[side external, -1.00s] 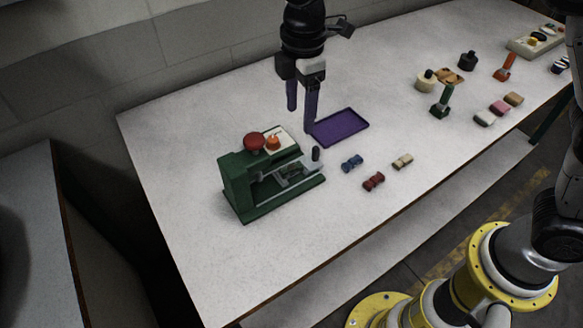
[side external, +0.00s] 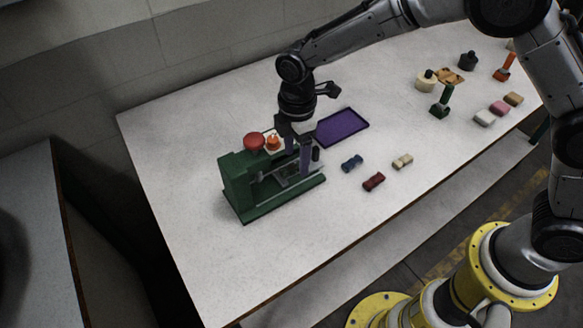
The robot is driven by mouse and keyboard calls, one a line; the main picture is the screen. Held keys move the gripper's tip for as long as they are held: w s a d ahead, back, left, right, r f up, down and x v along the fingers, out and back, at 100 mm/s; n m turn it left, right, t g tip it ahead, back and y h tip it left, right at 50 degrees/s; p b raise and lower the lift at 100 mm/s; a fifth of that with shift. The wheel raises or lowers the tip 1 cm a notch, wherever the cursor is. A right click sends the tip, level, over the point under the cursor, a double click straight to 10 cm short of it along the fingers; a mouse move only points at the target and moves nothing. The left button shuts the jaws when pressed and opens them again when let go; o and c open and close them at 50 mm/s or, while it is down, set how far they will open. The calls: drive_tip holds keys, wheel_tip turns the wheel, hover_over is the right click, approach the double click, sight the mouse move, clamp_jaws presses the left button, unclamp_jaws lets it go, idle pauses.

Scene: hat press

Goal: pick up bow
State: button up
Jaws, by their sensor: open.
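Three small bow-shaped pieces lie on the table to the right of the press: a blue bow (side external: 352,163), a dark red bow (side external: 374,182) and a tan bow (side external: 402,161). My gripper (side external: 298,166) is open, with its fingers pointing down at the right part of the green press (side external: 236,184). It is left of all three bows and apart from them. The fingers cover part of the press, and I cannot tell whether they touch it or whether anything lies between them.
The press has a red knob (side external: 254,142) on top and a small orange piece (side external: 273,141) beside it. A purple tray (side external: 343,126) lies behind the bows. Stamps and blocks, among them a green stamp (side external: 442,101), stand further right. The table's front left is clear.

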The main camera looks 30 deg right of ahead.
wheel_tip(320, 180, down, 2)
clamp_jaws()
idle(0.5)
